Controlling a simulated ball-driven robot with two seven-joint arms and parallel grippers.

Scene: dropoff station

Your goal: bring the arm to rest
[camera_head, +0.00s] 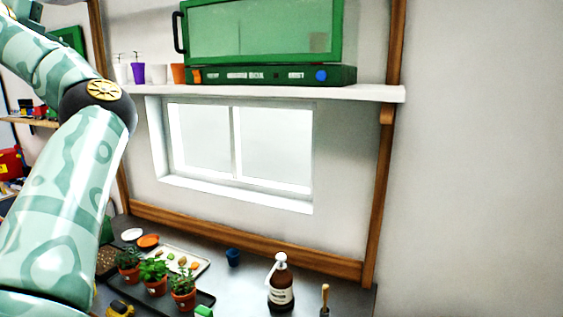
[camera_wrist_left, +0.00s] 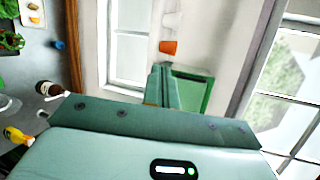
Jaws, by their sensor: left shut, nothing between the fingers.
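My left arm (camera_head: 70,190) comes in from the left in the head view, raised and bent, with no gripper showing there. In the left wrist view my left gripper (camera_wrist_left: 165,86) is shut and empty, in front of the window wall and the green case. Its wide teal body fills the lower part of that view. The fingers appear to be in free air, touching nothing. My right gripper is in neither view.
A white shelf (camera_head: 300,94) carries a green glass-fronted case (camera_head: 265,45) and several cups. On the dark table (camera_head: 245,290) below stand potted plants (camera_head: 154,275), a blue cup (camera_head: 233,257) and a brown bottle (camera_head: 281,290). The wall at right is bare.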

